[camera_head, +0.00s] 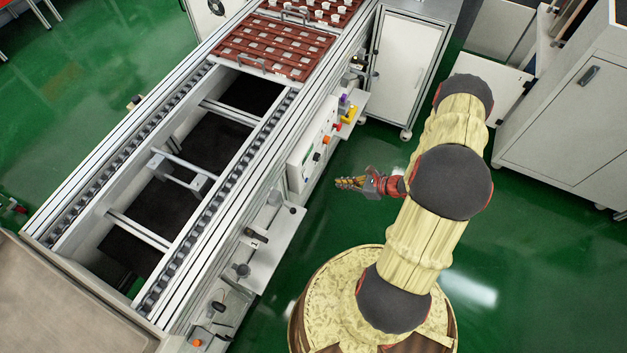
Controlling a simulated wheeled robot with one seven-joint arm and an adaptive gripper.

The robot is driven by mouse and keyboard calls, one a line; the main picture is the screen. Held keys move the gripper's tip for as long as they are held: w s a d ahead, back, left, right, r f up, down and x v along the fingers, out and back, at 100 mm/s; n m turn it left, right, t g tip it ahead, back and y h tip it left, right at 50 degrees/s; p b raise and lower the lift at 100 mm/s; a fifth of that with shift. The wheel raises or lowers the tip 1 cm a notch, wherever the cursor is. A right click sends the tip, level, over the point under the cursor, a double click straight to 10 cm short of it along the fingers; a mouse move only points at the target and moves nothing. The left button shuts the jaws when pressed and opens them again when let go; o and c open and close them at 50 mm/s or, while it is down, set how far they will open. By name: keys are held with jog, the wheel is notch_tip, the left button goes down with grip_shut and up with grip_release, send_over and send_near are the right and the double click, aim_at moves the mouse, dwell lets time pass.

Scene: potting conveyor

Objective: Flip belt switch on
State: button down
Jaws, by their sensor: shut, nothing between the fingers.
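The belt's control panel (309,158) is a pale box on the near side of the conveyor, facing my arm. It carries a few small dark and orange knobs (326,140). I cannot tell which one is the belt switch or how it is set. My gripper (343,183) is shut and empty. It points left toward the panel, just right of its lower part, and looks apart from it.
The roller conveyor (225,165) runs diagonally on the left, with a red-brown tray (271,47) at its far end. Small shelves (275,240) with fittings jut from its near side. White cabinets (408,60) stand behind. Green floor (520,250) is clear at right.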

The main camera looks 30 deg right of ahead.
aim_at(305, 174)
jog(key=shift+w+a+r+b+x, duration=0.25)
jog(key=shift+b+x, duration=0.4)
jog(key=shift+x, duration=1.6)
jog(key=shift+w+r+b+x, duration=0.1)
jog(key=shift+r+b+x, duration=0.35)
jog(key=shift+x, duration=1.8)
jog(key=shift+w+a+r+b+x, duration=0.15)
jog(key=shift+b+x, duration=0.65)
jog(key=shift+x, duration=1.5)
